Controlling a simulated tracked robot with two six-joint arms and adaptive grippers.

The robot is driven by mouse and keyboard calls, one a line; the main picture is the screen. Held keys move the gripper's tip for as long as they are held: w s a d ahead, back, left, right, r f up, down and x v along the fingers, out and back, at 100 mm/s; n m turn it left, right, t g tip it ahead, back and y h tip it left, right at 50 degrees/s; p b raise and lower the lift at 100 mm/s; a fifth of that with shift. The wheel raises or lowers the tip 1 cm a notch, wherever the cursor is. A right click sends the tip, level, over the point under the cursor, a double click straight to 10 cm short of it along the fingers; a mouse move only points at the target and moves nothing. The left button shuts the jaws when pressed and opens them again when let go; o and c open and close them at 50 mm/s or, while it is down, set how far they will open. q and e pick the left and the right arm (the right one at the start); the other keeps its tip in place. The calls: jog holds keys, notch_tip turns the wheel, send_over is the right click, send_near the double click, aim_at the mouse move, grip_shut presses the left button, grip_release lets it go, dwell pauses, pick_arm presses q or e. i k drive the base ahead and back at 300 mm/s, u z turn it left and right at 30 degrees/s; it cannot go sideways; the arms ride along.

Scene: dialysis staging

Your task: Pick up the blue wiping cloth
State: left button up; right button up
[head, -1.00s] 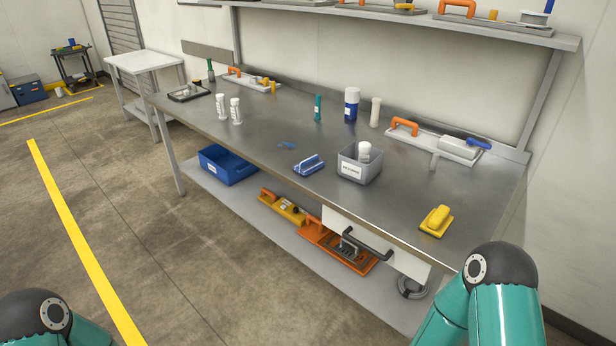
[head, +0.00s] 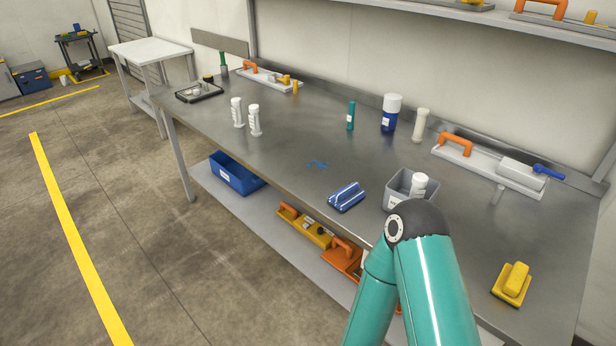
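A folded blue cloth with white stripes (head: 346,197) lies near the front edge of the steel workbench (head: 265,160) in the head view. My teal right arm rises at the lower middle, in front of the bench and to the right of the striped cloth. Its gripper is outside the picture. My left gripper is not in view either. Nothing covers the striped cloth.
A grey bin (head: 399,188) holding a white bottle stands right of the cloth, partly behind my arm. A yellow-handled block (head: 512,285) lies at the right. White bottles (head: 255,120) stand to the left. A lower shelf holds a blue bin (head: 235,174). The bench around the cloth is mostly clear.

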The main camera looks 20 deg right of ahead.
aim_at(345, 198)
jog(key=z, duration=0.1)
jog(key=i, duration=1.05)
jog(key=z, duration=0.6)
